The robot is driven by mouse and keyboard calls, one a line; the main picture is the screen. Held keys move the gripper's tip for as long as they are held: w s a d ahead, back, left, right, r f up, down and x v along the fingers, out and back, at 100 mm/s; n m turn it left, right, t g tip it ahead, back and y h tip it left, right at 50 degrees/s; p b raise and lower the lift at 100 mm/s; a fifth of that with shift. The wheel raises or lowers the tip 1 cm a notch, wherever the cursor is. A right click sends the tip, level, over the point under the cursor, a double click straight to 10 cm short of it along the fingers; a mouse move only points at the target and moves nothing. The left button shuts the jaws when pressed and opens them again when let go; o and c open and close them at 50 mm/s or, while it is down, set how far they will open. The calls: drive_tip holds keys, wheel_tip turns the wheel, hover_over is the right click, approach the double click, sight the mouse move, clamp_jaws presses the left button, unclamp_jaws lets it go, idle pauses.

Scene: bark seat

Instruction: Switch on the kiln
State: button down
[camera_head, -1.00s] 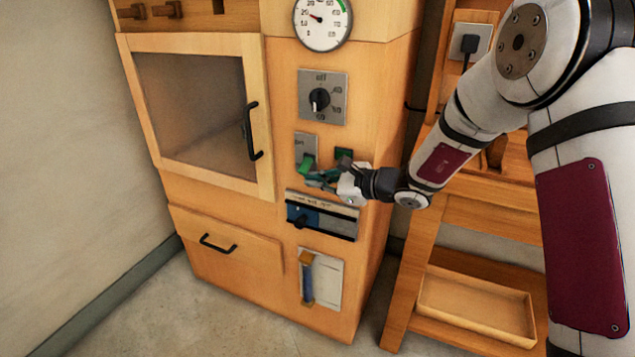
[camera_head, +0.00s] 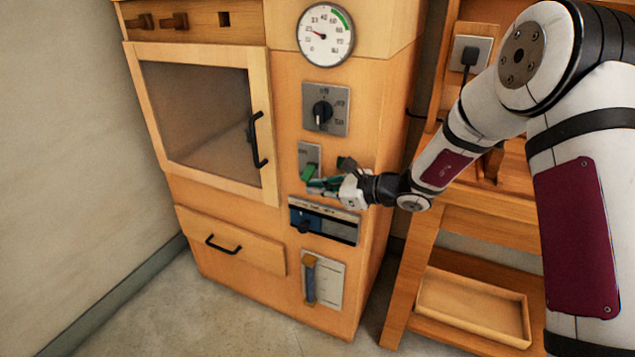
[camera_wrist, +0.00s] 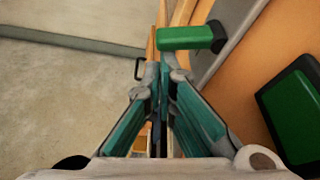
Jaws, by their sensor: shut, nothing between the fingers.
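The kiln (camera_head: 290,150) is an orange wooden cabinet with a glazed door at left and a control panel at right. A green-handled lever switch (camera_head: 307,173) sits low on a small grey plate (camera_head: 309,153) with faint lettering at its top. My gripper (camera_head: 318,186) is at the panel, just below and right of the lever, its fingers shut and empty. In the wrist view the green lever handle (camera_wrist: 188,37) sticks out just beyond the fingertips (camera_wrist: 165,75); I cannot tell whether they touch. A dark-framed green piece (camera_wrist: 295,115) is at right there.
Above the switch are a rotary knob (camera_head: 322,112) and a round gauge (camera_head: 325,35). Below are a blue slider panel (camera_head: 325,221) and another blue handle (camera_head: 310,282). A wooden shelf unit (camera_head: 415,270) stands at right. The floor at front left is clear.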

drive_tip(key=m+p, duration=0.1)
drive_tip(key=p, duration=0.1)
drive_tip(key=r+m+g+p, duration=0.1)
drive_tip(key=p, duration=0.1)
drive_tip(key=s+r+m+p, duration=0.1)
drive_tip(key=p, duration=0.1)
drive_tip(key=shift+s+a+r+g+y, duration=0.1)
drive_tip(key=shift+a+g+y, duration=0.15)
drive_tip(key=shift+g+y, duration=0.15)
drive_tip(key=shift+r, duration=0.1)
drive_tip(key=shift+r+p, duration=0.6)
drive_tip(key=shift+r, duration=0.1)
